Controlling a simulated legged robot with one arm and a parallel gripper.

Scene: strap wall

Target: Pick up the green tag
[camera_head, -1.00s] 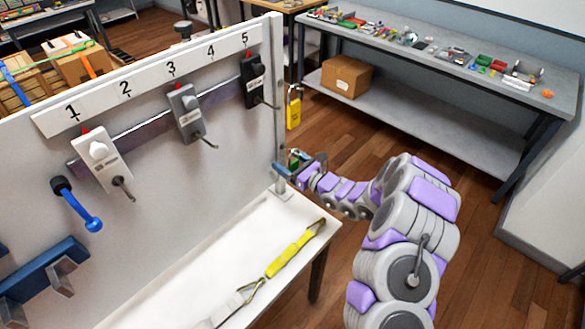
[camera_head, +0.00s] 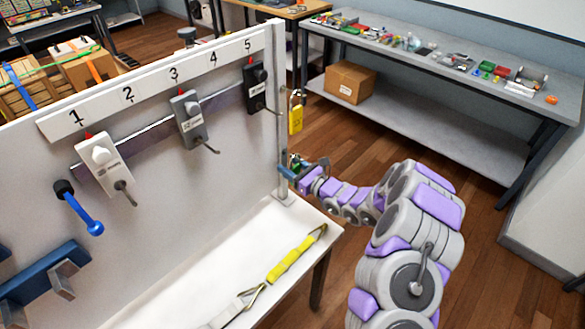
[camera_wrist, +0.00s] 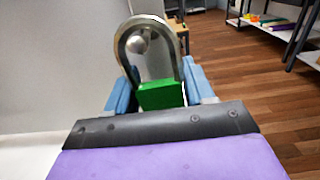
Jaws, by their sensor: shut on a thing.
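The green tag (camera_wrist: 161,95) is a small green block with a large silver shackle looping up from it, like a padlock. My gripper (camera_wrist: 162,97) has its blue fingers on either side of the green block and is shut on it. The shackle rises around a round silver knob or peg end on the pale panel. I cannot tell whether the shackle still hangs on it. In the head view, my gripper (camera_head: 288,171) is at the right edge of the white panel, and only a little of the green tag (camera_head: 293,160) shows there.
A yellow padlock (camera_head: 296,114) hangs above my gripper at the panel's edge. The white panel (camera_head: 230,160) carries numbered switches and a blue handle (camera_head: 80,208). A yellow strap (camera_head: 290,258) lies on the white table below. Open wooden floor lies to the right.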

